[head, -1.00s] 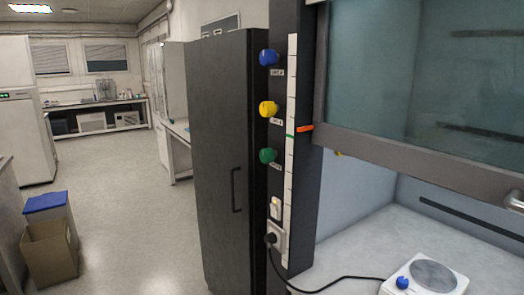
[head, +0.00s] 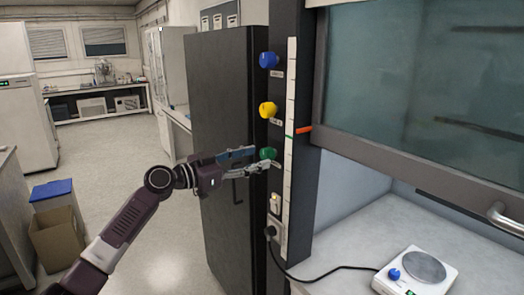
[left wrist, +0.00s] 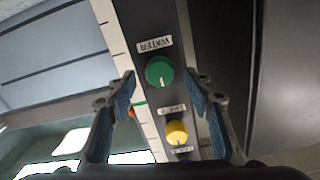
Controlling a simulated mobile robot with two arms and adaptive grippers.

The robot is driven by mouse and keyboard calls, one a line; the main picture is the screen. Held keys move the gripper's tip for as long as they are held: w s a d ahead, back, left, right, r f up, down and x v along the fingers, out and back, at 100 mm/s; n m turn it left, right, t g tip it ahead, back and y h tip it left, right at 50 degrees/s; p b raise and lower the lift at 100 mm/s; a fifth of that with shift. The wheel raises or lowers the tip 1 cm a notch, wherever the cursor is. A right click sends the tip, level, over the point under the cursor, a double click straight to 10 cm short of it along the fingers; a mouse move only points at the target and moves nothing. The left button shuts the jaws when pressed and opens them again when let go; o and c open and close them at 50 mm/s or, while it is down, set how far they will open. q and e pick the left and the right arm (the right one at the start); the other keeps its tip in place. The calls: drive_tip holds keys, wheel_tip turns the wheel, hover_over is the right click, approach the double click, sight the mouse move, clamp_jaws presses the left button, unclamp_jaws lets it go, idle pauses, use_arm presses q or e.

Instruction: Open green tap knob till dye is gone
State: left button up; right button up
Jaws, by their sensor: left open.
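The green tap knob (head: 267,154) is the lowest of three knobs on the dark fume hood post. In the left wrist view the green knob (left wrist: 159,71) sits under a label reading WATER, seen upside down. My left gripper (head: 262,160) is open at the green knob in the head view. In the left wrist view its two fingers (left wrist: 161,84) stand wide on either side of the knob, with nothing between them touching it that I can see. No dye shows in these frames. My right gripper is not in view.
A yellow knob (head: 268,109) and a blue knob (head: 268,60) are above the green one. A switch (head: 274,203) and a plugged socket (head: 275,232) are below. A hot plate (head: 417,272) stands on the hood bench. A dark cabinet (head: 222,90) is close on the left.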

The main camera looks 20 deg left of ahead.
sight(268, 154)
use_arm(q)
drive_tip(key=shift+p+x, duration=0.45)
drive_tip(key=shift+x, duration=1.05)
drive_tip(key=shift+c, duration=0.6)
drive_tip(key=c, duration=1)
